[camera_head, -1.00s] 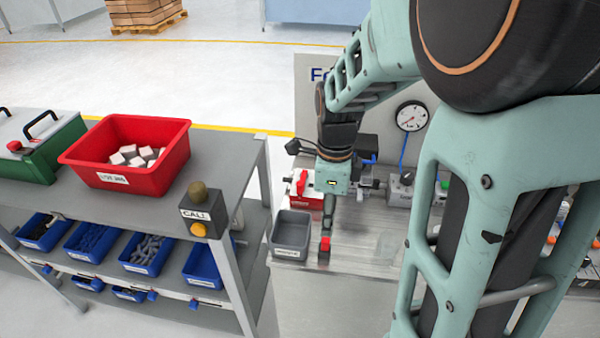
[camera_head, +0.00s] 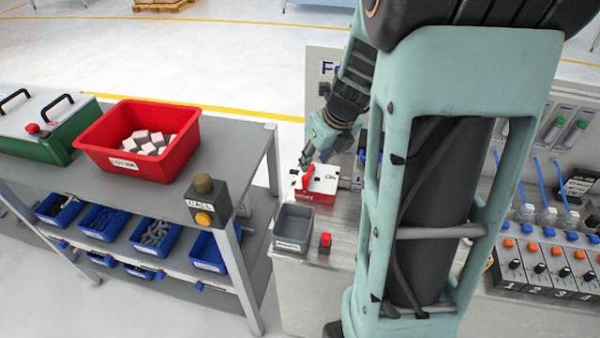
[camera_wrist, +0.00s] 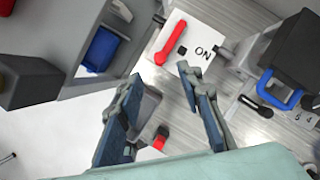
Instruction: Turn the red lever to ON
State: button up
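The red lever (camera_wrist: 168,42) sits on a white-topped box (camera_wrist: 188,62) marked ON. In the wrist view the lever lies to the left of a small black square and the ON mark. In the head view the red lever (camera_head: 308,180) is on the red-sided box (camera_head: 326,186) at the bench's left part. My gripper (camera_wrist: 152,92) is open, with its two blue-grey fingers apart and nothing between them. Its fingertips are close to the box, near the lever, and do not appear to touch it. In the head view my gripper (camera_head: 306,160) is beside the box, partly hard to make out.
A grey bin (camera_head: 293,228) and a red block or button (camera_head: 325,241) are in front of the box. The shelf table (camera_head: 240,150) with a red tray (camera_head: 190,150) stands at left. A black device with a blue handle (camera_wrist: 282,95) is right of the box.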

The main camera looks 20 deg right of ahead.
aim_at(306, 177)
jog(key=b+x, duration=0.2)
jog(key=x, duration=0.7)
jog(key=shift+f, duration=0.25)
grip_shut()
